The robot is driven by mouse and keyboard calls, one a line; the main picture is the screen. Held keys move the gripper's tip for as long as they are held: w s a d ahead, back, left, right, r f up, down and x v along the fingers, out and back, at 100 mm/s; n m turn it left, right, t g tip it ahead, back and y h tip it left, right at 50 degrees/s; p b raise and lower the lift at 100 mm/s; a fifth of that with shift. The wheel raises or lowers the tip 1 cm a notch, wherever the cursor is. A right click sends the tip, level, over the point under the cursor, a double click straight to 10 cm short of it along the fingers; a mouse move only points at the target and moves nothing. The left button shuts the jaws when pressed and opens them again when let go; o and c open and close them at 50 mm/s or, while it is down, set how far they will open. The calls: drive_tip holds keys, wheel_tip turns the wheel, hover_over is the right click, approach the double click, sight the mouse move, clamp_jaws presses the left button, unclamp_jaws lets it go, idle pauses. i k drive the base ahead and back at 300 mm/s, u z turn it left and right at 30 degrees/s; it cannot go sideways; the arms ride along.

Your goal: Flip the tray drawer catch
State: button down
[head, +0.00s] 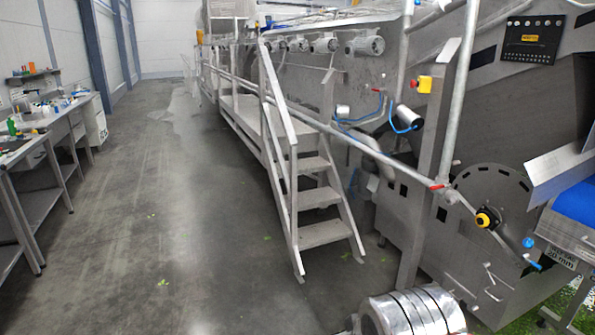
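I cannot pick out the tray drawer or its catch with certainty in the head view. Small pale handle-like fittings (492,283) show on the low metal panel at the lower right, but they are too small to identify. My gripper is not in view. A shiny banded metal cylinder (415,312) lies at the bottom edge, cut off by the frame; I cannot tell what it belongs to.
A long steel washing machine (385,165) fills the right side. Metal steps (318,200) with a rail stand against it. Workbenches (40,165) line the left. The concrete floor (150,240) between is open, with wet patches and scattered leaf bits. A blue belt (580,200) is at far right.

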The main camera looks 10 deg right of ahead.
sight(485, 266)
drive_tip(key=z, duration=0.05)
drive_tip(key=i, duration=1.45)
drive_tip(key=z, duration=0.55)
drive_tip(key=i, duration=0.75)
drive_tip(key=z, duration=1)
drive_tip(key=i, duration=1.1)
drive_tip(key=z, duration=0.5)
